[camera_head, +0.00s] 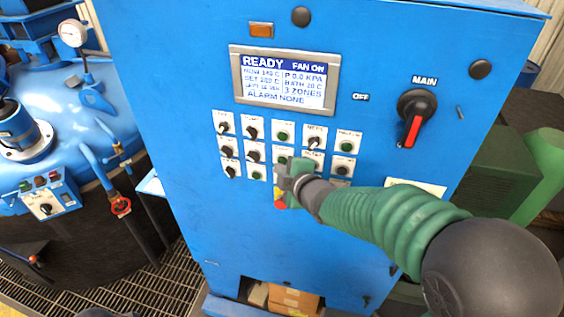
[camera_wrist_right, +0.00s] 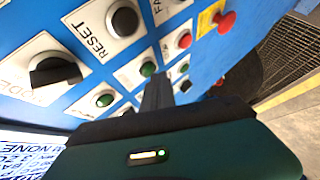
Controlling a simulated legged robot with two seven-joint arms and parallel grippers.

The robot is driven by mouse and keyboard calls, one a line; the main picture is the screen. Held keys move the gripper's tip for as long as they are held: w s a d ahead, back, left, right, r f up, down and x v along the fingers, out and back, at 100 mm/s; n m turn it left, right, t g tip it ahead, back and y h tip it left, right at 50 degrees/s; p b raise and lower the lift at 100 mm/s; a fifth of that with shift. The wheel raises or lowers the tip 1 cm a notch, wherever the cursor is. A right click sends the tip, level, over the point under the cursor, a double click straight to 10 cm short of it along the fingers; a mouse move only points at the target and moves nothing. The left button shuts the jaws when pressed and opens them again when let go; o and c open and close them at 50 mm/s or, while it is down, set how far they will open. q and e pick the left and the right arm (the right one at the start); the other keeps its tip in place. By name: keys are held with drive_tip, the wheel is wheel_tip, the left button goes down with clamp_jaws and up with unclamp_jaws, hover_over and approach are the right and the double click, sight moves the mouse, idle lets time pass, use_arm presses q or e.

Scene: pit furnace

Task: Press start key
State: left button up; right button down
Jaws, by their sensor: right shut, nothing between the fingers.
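The blue control cabinet (camera_head: 215,90) carries rows of small knobs and buttons on white plates. Green buttons show in the head view, one of them (camera_head: 282,136) above my right gripper (camera_head: 285,172). No readable label marks the start key. My right gripper is shut and empty, in front of the lower button rows and covering some of them. In the right wrist view its dark fingers (camera_wrist_right: 157,92) point at the panel, close to a green button (camera_wrist_right: 148,68). Contact cannot be told. Another green button (camera_wrist_right: 103,100) lies to the left. My left gripper is not in view.
The display (camera_head: 284,80) reads READY, FAN ON, ALARM NONE. A black-and-red main switch (camera_head: 415,118) sits at the right. In the right wrist view are a RESET button (camera_wrist_right: 122,20) and a red mushroom button (camera_wrist_right: 225,22). A blue vessel (camera_head: 75,110) stands at left.

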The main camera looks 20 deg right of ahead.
drive_tip(key=shift+w+d, duration=0.2)
drive_tip(key=shift+w, duration=0.2)
idle(0.5)
drive_tip(key=shift+s+a+b, duration=0.4)
drive_tip(key=shift+s+b, duration=0.15)
drive_tip(key=shift+s, duration=0.25)
drive_tip(key=s+a+b, duration=0.1)
drive_tip(key=s+b, duration=0.1)
drive_tip(key=s+a+b, duration=0.2)
drive_tip(key=b, duration=0.1)
idle(0.5)
